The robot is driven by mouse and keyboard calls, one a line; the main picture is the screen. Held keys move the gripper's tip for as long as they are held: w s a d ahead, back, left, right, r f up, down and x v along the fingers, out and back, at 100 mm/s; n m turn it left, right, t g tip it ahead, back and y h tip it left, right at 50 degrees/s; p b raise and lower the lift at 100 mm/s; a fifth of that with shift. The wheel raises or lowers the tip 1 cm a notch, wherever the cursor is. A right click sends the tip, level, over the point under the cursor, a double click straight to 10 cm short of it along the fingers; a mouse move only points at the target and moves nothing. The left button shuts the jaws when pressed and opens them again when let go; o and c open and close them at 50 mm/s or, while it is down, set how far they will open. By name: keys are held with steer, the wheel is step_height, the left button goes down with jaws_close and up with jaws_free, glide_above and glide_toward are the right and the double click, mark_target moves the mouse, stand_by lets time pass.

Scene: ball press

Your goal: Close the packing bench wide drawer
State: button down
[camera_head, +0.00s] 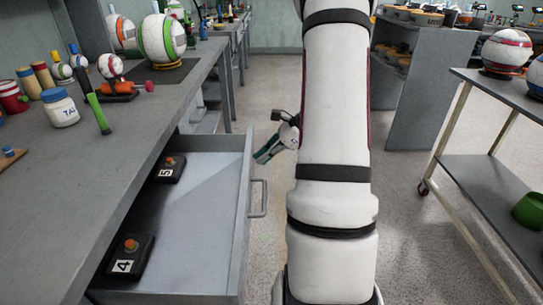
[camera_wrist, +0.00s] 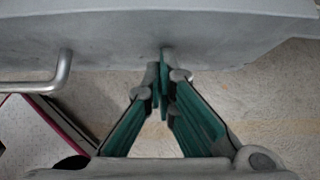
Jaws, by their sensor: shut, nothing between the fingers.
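The wide drawer (camera_head: 200,215) of the packing bench (camera_head: 95,160) stands pulled out, its grey front panel to the right of the bench edge. Its metal handle (camera_head: 259,198) is on the outer face of the front panel. My gripper (camera_head: 262,157) is shut and empty, just outside the far end of the drawer front. In the wrist view its green fingertips (camera_wrist: 163,75) meet close to the drawer front (camera_wrist: 200,35), with the handle (camera_wrist: 50,78) to the left. I cannot tell whether they touch it.
A grey trolley (camera_head: 490,180) with balls on top and a green bowl (camera_head: 529,211) stands at the right. A shelf unit (camera_head: 428,90) is behind. The bench top holds balls, a jar (camera_head: 60,108) and tools. The aisle floor (camera_head: 270,90) is free.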

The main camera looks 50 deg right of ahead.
mark_target(173, 164)
steer(key=w+a, duration=0.5)
steer(key=w, duration=0.1)
steer(key=w+a+p, duration=0.1)
steer(key=w+a, duration=0.4)
steer(key=w, duration=0.1)
steer(key=w+a+p, duration=0.1)
steer(key=w+a, duration=0.4)
steer(key=w, duration=0.2)
steer(key=shift+w, duration=0.1)
steer(key=shift+a, duration=0.1)
